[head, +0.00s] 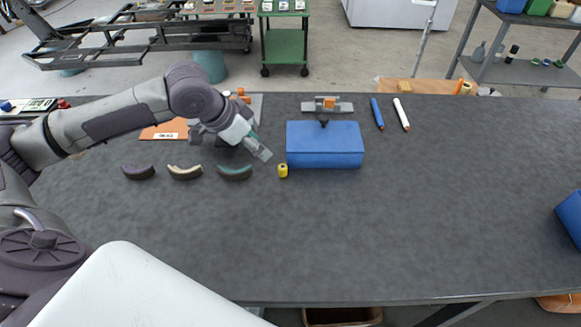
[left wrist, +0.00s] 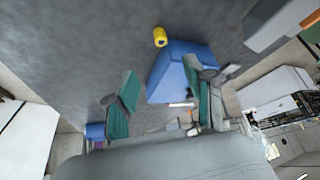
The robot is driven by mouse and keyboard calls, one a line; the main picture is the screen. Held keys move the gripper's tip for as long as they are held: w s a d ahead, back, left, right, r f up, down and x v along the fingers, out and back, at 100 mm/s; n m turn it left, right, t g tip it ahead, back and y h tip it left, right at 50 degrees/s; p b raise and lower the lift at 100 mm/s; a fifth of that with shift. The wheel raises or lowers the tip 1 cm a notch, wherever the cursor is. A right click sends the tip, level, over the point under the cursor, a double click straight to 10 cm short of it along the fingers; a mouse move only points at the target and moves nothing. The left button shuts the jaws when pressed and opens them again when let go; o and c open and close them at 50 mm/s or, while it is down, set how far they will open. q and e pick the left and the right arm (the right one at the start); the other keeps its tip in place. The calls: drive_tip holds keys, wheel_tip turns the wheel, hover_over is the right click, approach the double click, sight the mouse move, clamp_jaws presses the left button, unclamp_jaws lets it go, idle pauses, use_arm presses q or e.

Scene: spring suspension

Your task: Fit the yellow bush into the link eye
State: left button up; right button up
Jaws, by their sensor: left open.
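The yellow bush (head: 283,171) stands on the dark table just in front of the blue block's left corner; it also shows in the left wrist view (left wrist: 160,37). The blue block (head: 325,145) has a small dark part (head: 323,122) at its back edge. I cannot make out the link eye for sure. My left gripper (head: 263,150) hangs to the left of the blue block, behind and left of the bush. In the left wrist view its green-padded fingers stand apart, and nothing is held between them. My right gripper is not in view.
Three curved pads, one of them a brake-shoe-like teal pad (head: 235,173), lie left of the bush. A grey bracket with an orange block (head: 328,104) stands behind the blue block. Blue (head: 377,113) and white (head: 401,114) pens lie right. The table's right half is mostly clear.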

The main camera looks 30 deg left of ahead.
sight(281, 167)
use_arm(q)
drive_tip(key=p+x, duration=0.1)
drive_tip(key=x, duration=0.7)
drive_tip(key=shift+a, duration=0.2)
drive_tip(key=shift+w+d+f+p, duration=0.1)
drive_tip(key=shift+d+f+p, duration=0.1)
drive_tip(key=shift+f+p, duration=0.2)
drive_tip(key=shift+a+p+x, duration=0.2)
drive_tip(key=shift+p+x, duration=0.5)
drive_tip(key=shift+x, duration=1.7)
drive_tip(key=c, duration=0.5)
clamp_jaws()
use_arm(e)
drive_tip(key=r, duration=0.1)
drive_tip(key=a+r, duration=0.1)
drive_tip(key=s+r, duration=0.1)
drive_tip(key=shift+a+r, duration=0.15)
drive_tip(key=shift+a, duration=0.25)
